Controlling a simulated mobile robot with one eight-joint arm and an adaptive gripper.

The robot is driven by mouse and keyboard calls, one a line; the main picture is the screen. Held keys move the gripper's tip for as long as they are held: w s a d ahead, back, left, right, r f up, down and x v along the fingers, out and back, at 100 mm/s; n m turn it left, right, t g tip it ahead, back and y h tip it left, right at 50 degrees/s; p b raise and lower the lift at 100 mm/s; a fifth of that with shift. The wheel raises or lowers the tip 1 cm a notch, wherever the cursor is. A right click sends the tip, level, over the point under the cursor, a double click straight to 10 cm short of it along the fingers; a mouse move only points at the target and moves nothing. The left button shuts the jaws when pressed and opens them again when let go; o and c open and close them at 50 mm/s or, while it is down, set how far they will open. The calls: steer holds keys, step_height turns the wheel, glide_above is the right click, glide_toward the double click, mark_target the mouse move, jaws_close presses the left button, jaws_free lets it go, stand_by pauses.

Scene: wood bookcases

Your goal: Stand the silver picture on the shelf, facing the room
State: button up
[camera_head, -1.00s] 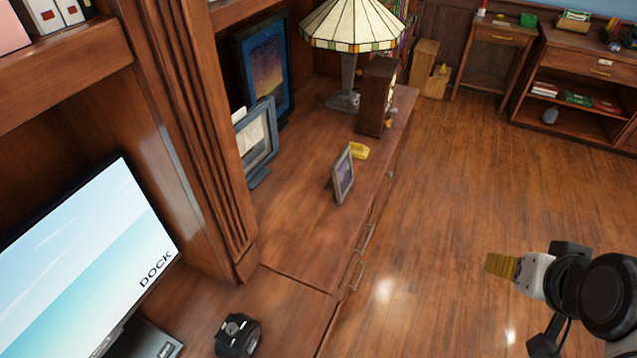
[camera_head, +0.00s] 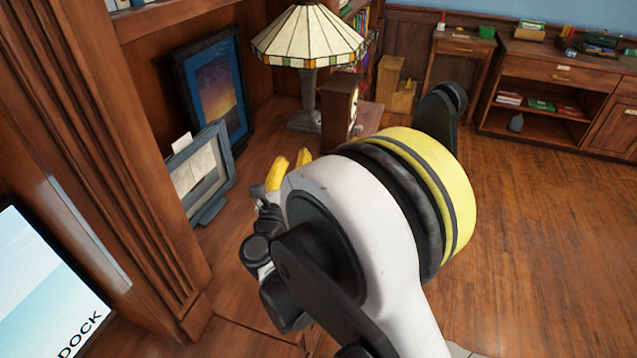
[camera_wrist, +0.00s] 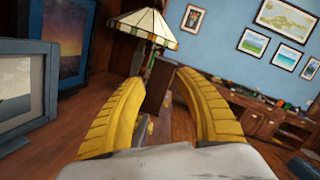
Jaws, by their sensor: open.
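The small silver picture is hidden in the head view now, behind my arm. A second ago it stood tilted back on the wooden shelf top (camera_head: 245,235), near its front edge. I cannot make it out clearly in the wrist view. My gripper (camera_head: 290,164) is over the shelf top, left of the clock, its yellow fingers pointing away toward the lamp. In the wrist view, my gripper (camera_wrist: 168,74) is open, with its fingers apart. The clock's brown body shows beyond the gap. I cannot tell whether anything lies low between the fingers.
A larger blue-grey frame (camera_head: 222,204) and a dark blue frame (camera_head: 240,130) stand at the back left. A stained-glass lamp (camera_head: 308,38) and a brown clock (camera_head: 338,105) stand farther along. The floor (camera_head: 540,220) at right is clear.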

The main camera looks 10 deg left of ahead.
steer(key=s+f+m+g+h, duration=0.25)
steer(key=s+f+m, duration=0.2)
steer(key=f, duration=0.85)
steer(key=shift+m+t+h, duration=0.25)
steer(key=shift+m+t, duration=0.1)
steer(key=shift+m, duration=0.2)
steer(key=w+b, duration=0.1)
steer(key=w, duration=0.2)
steer(key=w+b, duration=0.2)
steer(key=w, duration=0.1)
steer(key=w+b, duration=0.1)
steer(key=w, duration=0.2)
steer(key=shift+w+f+b, duration=0.3)
steer(key=shift+f, duration=0.05)
steer(key=shift+w+r, duration=0.2)
steer(key=shift+w, duration=0.3)
jaws_close()
